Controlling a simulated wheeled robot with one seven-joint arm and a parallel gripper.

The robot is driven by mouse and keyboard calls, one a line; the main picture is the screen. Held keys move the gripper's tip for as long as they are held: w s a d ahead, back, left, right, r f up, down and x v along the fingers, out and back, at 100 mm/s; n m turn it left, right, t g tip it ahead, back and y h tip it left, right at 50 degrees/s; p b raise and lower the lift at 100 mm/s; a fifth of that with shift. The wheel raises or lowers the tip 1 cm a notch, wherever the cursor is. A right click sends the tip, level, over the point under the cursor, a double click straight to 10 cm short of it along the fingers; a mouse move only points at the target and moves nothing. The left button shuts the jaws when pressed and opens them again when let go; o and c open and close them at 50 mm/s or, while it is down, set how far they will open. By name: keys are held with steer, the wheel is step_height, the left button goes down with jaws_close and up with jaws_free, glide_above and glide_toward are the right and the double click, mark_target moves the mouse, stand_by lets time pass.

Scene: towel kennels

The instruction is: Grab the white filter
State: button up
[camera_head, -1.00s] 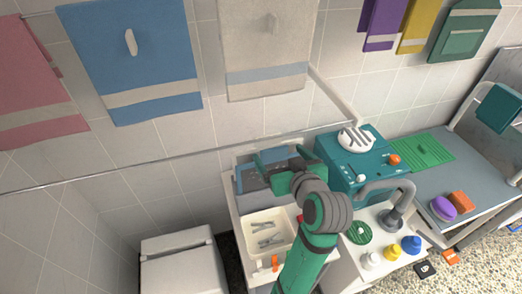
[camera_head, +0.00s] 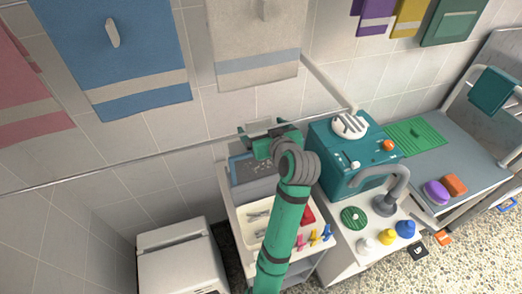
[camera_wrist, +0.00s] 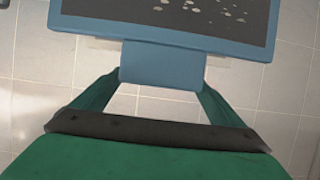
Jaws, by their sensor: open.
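A white round slotted piece (camera_head: 350,125), which may be the white filter, sits on top of the teal machine (camera_head: 345,160), right of my gripper. I cannot tell for sure that it is the filter. My gripper (camera_head: 264,131) is open, beside the wall above a blue-rimmed tray with a dark speckled inside (camera_head: 236,172). In the wrist view the blue-rimmed dark panel (camera_wrist: 165,28) fills the top. Its blue tab appears between my open fingers (camera_wrist: 162,62); I cannot tell whether they touch it. The white slotted piece is not in the wrist view.
A cream tray (camera_head: 246,232) with metal tools lies on the cart in front. A grey tap (camera_head: 385,200) and several small bottles stand right of my arm. A towel rail (camera_head: 120,168) runs along the wall, with towels hanging above. A white bin (camera_head: 180,260) stands lower left.

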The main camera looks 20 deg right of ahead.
steer(key=shift+x, duration=0.95)
steer(key=shift+d, duration=0.25)
